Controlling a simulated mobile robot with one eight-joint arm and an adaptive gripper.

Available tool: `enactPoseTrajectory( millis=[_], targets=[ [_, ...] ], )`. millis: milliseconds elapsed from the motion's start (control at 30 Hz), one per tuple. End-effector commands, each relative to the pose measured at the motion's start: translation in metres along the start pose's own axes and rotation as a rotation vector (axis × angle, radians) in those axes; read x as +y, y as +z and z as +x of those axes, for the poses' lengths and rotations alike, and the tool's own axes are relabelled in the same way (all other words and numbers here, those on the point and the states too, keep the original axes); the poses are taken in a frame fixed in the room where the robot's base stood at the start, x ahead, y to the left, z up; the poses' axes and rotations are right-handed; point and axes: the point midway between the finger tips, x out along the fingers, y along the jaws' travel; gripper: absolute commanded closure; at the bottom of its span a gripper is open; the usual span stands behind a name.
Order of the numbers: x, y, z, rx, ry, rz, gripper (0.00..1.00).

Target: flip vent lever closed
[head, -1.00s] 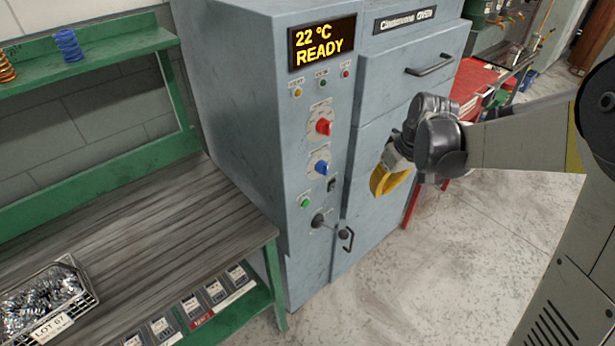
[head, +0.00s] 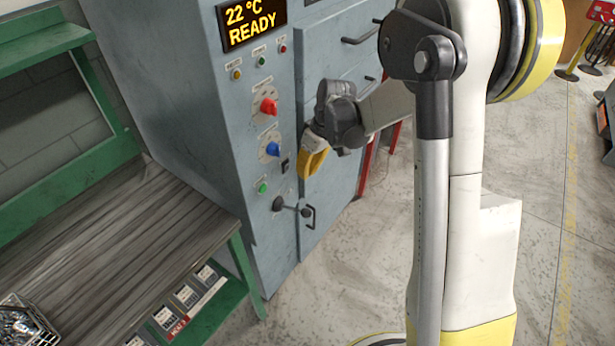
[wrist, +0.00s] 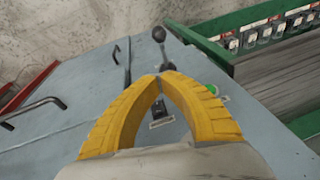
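The vent lever (head: 292,208) is a short rod with a dark ball knob, low on the grey oven's control panel. It points right and slightly down from its round pivot. In the wrist view its knob (wrist: 158,33) shows just beyond my fingertips, and the fingers hide part of the lever's base. My gripper (head: 313,165) has yellow fingers and hangs in front of the oven, above the lever in the head view. In the wrist view the fingertips (wrist: 162,76) meet, with nothing seen held between them. I cannot tell whether they touch the lever.
Red (head: 268,107) and blue (head: 272,149) knobs, a black switch (head: 285,166) and a green button (head: 263,188) sit above. A green-framed workbench (head: 150,240) stands left. Floor right of the oven is open.

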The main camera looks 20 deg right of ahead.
Motion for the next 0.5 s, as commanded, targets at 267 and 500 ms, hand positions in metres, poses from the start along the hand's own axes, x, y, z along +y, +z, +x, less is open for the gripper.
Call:
enactPoseTrajectory(
  millis=[267, 500],
  targets=[
    [0.000, 0.001, 0.065, 0.000, 0.000, -0.001, 1.00],
    [0.000, 0.020, 0.093, 0.000, 0.000, 0.000, 1.00]
  ],
)
